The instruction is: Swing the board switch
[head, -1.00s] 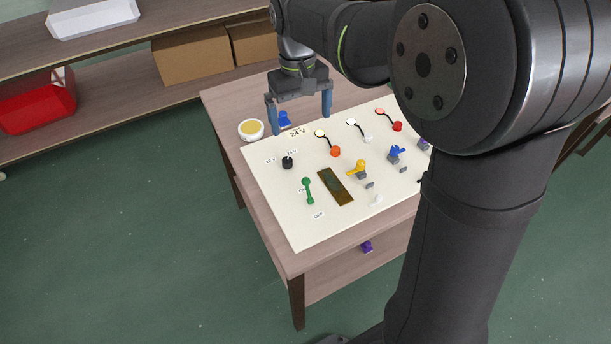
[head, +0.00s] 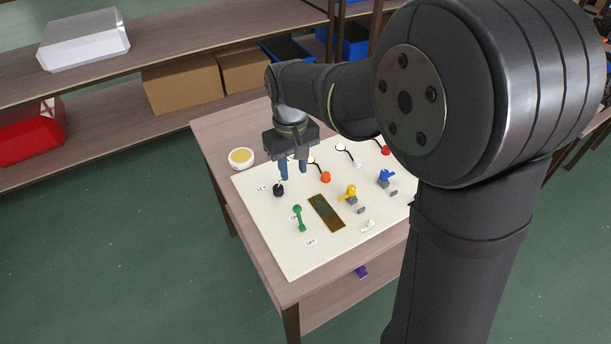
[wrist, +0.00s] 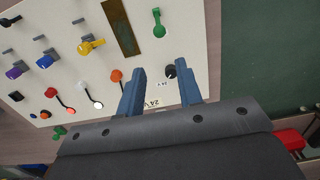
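The cream board (head: 275,247) lies on the table. A green lever (head: 299,218) stands between the board's ON and OFF labels, its round head toward the ON side; it also shows in the wrist view (wrist: 158,25). My gripper (head: 293,176) is above the board's back left part, fingers pointing down, open and empty. The wrist view shows a clear gap between its fingers (wrist: 160,74). I cannot tell its exact height.
An orange knob (head: 326,177), a yellow lever (head: 348,192), a blue lever (head: 384,176) and a dark brown panel (head: 326,213) are on the board. A white bowl with yellow contents (head: 241,158) stands at the table's back left. My arm hides the board's right side.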

